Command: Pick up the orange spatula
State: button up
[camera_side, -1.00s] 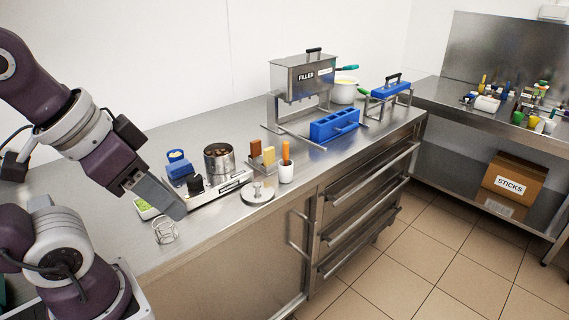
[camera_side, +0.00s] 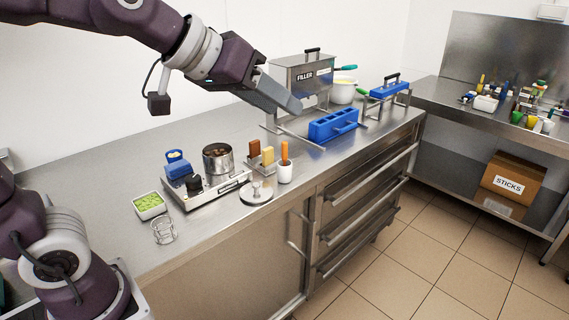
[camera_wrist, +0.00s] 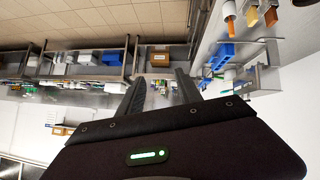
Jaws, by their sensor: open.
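The orange spatula (camera_side: 284,150) stands upright in a small white cup (camera_side: 285,173) near the counter's front edge; its lower part is hidden in the cup. In the wrist view the orange spatula (camera_wrist: 229,25) shows at the upper right with its cup (camera_wrist: 229,8). My gripper (camera_side: 296,107) is up above the counter, in front of the filler box and well above the spatula, apart from it. In the wrist view my gripper (camera_wrist: 160,80) has its two fingers spread with nothing between them.
Brown and yellow bars in a holder (camera_side: 262,162) stand left of the cup. A round metal lid (camera_side: 256,193) lies in front. A steel pot (camera_side: 218,158), blue mold (camera_side: 334,125) and filler (camera_side: 302,76) stand around. Clear counter lies between cup and mold.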

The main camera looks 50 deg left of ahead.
jog(key=w+a+f+n+t+y, duration=0.1)
jog(key=w+a+n+t+y, duration=0.3)
jog(key=w, duration=0.8)
jog(key=n+g+y, duration=0.1)
jog(key=n+y, duration=0.2)
jog(key=y, duration=0.8)
send_over(285, 146)
jog(key=s+d, duration=0.2)
jog(key=s, duration=0.1)
notch_tip(285, 146, down, 6)
jog(key=f, duration=1.8)
jog(key=shift+a+f, duration=0.2)
jog(key=shift+f, duration=0.2)
jog(key=shift+a+f, duration=0.1)
jog(key=shift+f, duration=0.2)
jog(key=x, duration=0.7)
jog(key=shift+w+d+r, duration=0.3)
jog(key=shift+w+d, duration=0.05)
jog(key=shift+d, duration=0.05)
grip_shut()
